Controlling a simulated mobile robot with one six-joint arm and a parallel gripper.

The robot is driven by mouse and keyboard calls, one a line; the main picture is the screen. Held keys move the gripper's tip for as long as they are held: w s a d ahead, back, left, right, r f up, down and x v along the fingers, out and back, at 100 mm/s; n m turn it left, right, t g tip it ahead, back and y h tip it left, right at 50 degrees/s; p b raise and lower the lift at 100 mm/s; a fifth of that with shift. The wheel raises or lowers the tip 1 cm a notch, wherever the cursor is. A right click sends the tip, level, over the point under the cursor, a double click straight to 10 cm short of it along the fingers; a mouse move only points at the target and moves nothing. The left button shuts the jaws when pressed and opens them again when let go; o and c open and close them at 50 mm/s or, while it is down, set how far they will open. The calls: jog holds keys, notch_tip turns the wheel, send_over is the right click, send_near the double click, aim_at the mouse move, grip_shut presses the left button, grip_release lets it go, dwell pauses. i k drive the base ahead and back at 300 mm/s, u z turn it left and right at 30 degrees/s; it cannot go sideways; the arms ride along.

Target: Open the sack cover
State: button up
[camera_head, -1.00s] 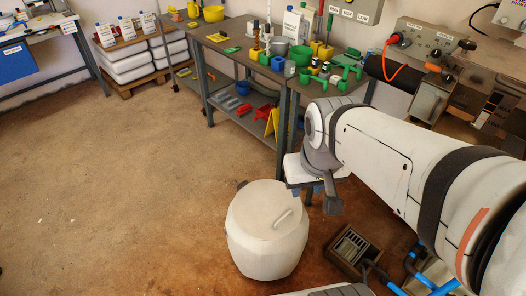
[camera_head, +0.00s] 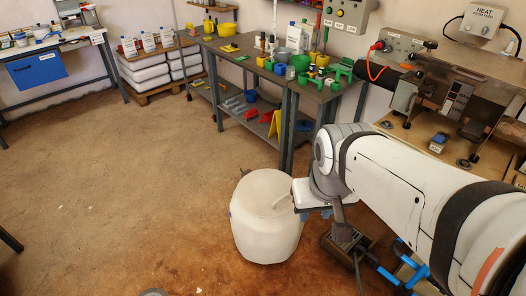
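The sack is a rounded white container (camera_head: 266,238) standing on the floor at lower centre. Its cover is a pale round lid (camera_head: 262,190) lying on top and looking closed. A small light handle (camera_head: 282,201) sits on the right part of the cover. My gripper (camera_head: 322,212) hangs at the end of my white arm, just right of the container at about the height of the cover. It overlaps the container's right edge in the picture; whether it touches is unclear. The fingers are small and partly hidden by my wrist, so their opening cannot be made out.
A dark box (camera_head: 349,245) stands on the floor right of the container, partly behind my arm. A grey workbench (camera_head: 262,76) with coloured cups and tools stands behind. A machine with levers (camera_head: 455,100) is at the right. The floor at left is largely clear.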

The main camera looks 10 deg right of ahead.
aim_at(264, 193)
jog(key=z, duration=0.15)
jog(key=i, duration=0.9)
jog(key=u, duration=0.05)
